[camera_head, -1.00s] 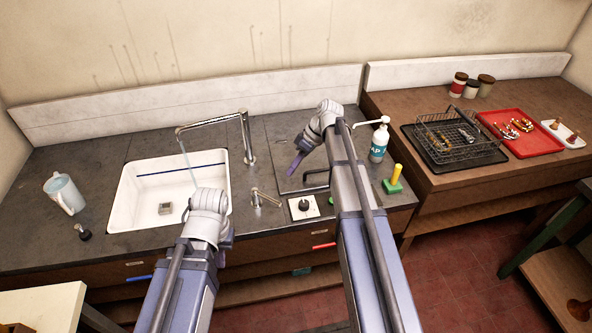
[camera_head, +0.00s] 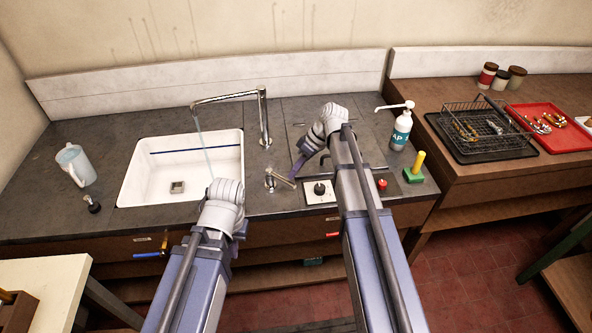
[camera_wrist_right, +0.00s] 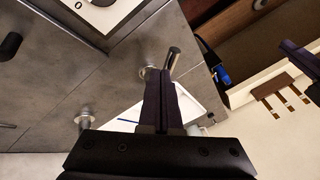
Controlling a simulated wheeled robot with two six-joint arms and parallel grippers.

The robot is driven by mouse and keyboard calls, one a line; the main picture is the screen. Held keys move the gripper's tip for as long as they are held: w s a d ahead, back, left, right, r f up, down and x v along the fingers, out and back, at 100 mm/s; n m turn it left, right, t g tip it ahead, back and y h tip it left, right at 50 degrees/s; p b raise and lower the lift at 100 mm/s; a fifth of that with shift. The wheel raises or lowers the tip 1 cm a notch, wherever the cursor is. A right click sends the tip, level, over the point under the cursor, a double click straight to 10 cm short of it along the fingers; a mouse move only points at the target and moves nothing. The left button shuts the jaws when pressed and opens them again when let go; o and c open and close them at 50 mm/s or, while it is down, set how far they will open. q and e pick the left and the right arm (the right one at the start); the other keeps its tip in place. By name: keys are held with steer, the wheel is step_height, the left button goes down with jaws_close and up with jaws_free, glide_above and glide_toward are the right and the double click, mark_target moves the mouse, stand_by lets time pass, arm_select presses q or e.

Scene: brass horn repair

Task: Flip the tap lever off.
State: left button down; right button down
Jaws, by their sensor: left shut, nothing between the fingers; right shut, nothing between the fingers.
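The tap lever (camera_head: 283,180) is a metal handle on a short round base at the right of the sink. It also shows in the right wrist view (camera_wrist_right: 173,59). The tap spout (camera_head: 228,97) arches over the white sink (camera_head: 128,188), and a thin stream of water runs from it. My right gripper (camera_head: 296,173) is shut and empty, its tips close beside the lever; I cannot tell whether they touch. Its fingers (camera_wrist_right: 163,82) point at the lever base in the wrist view. My left gripper (camera_head: 240,230) is shut, mostly hidden behind its arm at the sink's front.
A knob plate (camera_head: 316,198) lies right of the lever. A soap bottle (camera_head: 400,132) and a green block with a yellow handle (camera_head: 414,174) stand further right. A jug (camera_head: 74,163) stands left of the sink. A wire rack (camera_head: 480,125) and red tray (camera_head: 548,138) are far right.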

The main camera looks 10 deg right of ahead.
steer(key=shift+s, duration=0.1)
steer(key=shift+s+a+m, duration=0.15)
steer(key=shift+a+m, duration=0.05)
steer(key=shift+m, duration=0.2)
steer(key=shift+s+a+m+t, duration=0.2)
steer(key=shift+s+m+t, duration=0.1)
steer(key=shift+m+t, duration=0.1)
steer(key=shift+s+a+m+t, duration=0.35)
steer(key=shift+s+m, duration=0.15)
steer(key=shift+m, duration=0.2)
steer(key=s+a+m+t+h, duration=0.2)
steer(key=a+m+t, duration=0.1)
steer(key=a+m, duration=0.3)
steer(key=shift+a+m+h, duration=0.25)
steer(key=shift+m+h, duration=0.05)
steer(key=shift+m, duration=0.6)
